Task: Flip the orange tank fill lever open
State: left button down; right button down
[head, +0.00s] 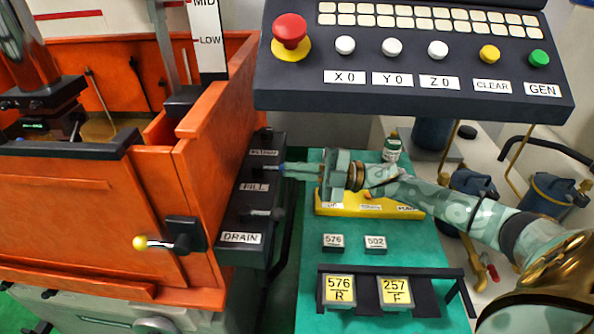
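The orange tank (100,195) fills the left side of the head view. A dark valve panel (236,208) on its right side carries dark levers above white labels. The fill lever (262,168) sits just above the FILL label (254,187) and points right. My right gripper (290,169) comes in from the right, with its narrow fingers at the outer end of that lever. I cannot tell whether it touches or grips it. The fingers partly hide the lever's end. Another lever (264,213) sits above the DRAIN label (240,238). My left gripper is not in view.
A control panel (400,75) with a red button overhangs above my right arm. A green mat (400,245) below holds a yellow block (345,209), small labelled pieces and a black rack (440,302). A yellow-knobbed latch (180,240) projects from the tank's front.

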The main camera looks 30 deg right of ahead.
jog(key=shift+w+d, duration=0.15)
jog(key=shift+d, duration=0.15)
jog(key=b+v, duration=0.1)
jog(key=v, duration=1.5)
jog(key=shift+s+a, duration=0.15)
jog(key=shift+s, duration=0.15)
